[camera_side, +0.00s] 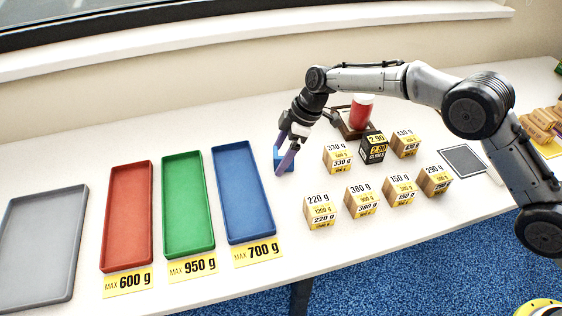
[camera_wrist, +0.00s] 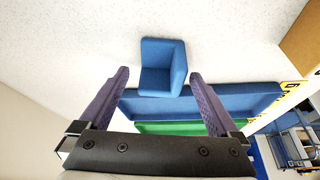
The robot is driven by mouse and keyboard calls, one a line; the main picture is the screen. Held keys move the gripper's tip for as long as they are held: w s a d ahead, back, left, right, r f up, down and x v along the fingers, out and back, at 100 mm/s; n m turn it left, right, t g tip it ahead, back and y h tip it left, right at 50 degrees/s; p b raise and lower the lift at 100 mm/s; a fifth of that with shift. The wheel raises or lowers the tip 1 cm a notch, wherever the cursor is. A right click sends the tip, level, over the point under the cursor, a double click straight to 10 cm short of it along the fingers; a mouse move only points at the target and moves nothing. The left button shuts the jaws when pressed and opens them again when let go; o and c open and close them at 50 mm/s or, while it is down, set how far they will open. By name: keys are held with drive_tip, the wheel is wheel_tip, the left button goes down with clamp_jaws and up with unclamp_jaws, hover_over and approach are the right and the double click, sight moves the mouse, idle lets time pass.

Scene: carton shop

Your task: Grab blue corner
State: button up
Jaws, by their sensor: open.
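The blue corner (camera_wrist: 163,68) is a small L-shaped blue block standing on the white table, beyond and between my fingertips in the wrist view. In the side view the blue corner (camera_side: 279,158) is partly hidden behind my fingers, just right of the blue tray's far end. My gripper (camera_side: 283,153) points down at the table there with its purple fingers apart. In the wrist view my gripper (camera_wrist: 160,82) is open and nothing is held between the fingers. I cannot tell whether a finger touches the corner.
Blue (camera_side: 243,192), green (camera_side: 187,205), red (camera_side: 128,216) and grey (camera_side: 42,247) trays lie to the left. Several weight-labelled boxes (camera_side: 362,202) stand to the right. A red cup (camera_side: 361,112) stands on a brown tray behind. The table left of my gripper, behind the trays, is clear.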

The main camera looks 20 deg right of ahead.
drive_tip(key=c, duration=1.4)
drive_tip(key=shift+r, duration=0.1)
